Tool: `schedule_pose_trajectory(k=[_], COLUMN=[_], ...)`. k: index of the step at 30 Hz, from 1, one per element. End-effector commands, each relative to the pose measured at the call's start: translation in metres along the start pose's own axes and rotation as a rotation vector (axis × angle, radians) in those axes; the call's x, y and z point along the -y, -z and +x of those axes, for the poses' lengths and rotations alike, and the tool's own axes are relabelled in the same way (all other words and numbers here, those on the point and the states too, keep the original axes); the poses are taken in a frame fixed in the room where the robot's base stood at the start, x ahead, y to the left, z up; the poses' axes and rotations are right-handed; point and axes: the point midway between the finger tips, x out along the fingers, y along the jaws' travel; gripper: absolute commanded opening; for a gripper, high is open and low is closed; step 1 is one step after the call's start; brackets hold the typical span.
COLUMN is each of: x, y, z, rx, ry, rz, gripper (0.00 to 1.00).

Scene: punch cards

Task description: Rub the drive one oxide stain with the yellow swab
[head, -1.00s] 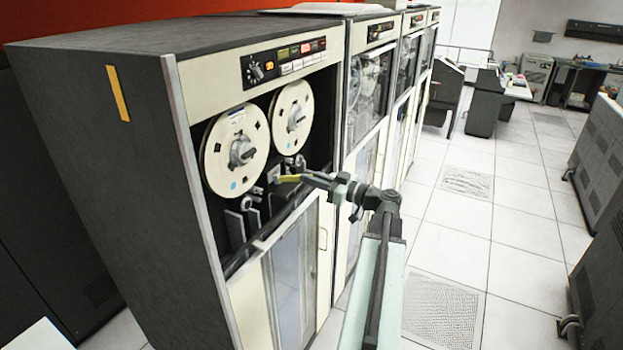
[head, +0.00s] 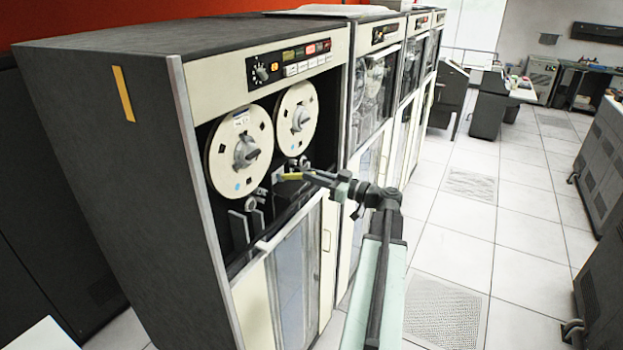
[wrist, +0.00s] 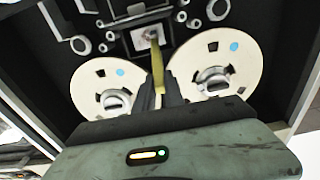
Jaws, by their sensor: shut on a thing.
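My gripper (head: 308,177) is shut on the yellow swab (head: 292,177) inside the open upper bay of the nearest tape drive (head: 200,68). In the wrist view my gripper's dark fingers (wrist: 161,88) hold the swab (wrist: 160,62) between the two reels. Its tip reaches a small pale plate (wrist: 139,38) in the head assembly. A dark smudge, seemingly the oxide stain, shows by the tip. The tip partly covers it, and I cannot tell whether they touch.
Two cream reels, the left one (head: 222,162) and the right one (head: 286,112), sit just above the swab. Posts and guides crowd the bay below them. More drives (head: 378,90) stand in a row behind. The tiled floor (head: 455,235) to the right is clear.

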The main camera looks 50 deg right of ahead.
Motion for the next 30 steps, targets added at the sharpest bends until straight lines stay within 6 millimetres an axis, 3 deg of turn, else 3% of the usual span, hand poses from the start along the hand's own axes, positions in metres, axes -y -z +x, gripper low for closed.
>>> schedule_pose_trajectory(k=[3,11,19,30], x=[-0.013,-0.018,-0.042,-0.037], y=[0.0,0.0,0.0,0.0], z=[-0.001,-0.001,0.0,0.001], rx=[0.0,0.0,0.0,0.0], ry=[-0.001,-0.001,0.0,0.0], rz=[0.0,0.0,0.0,0.0], gripper=[0.0,0.0,0.0,0.0])
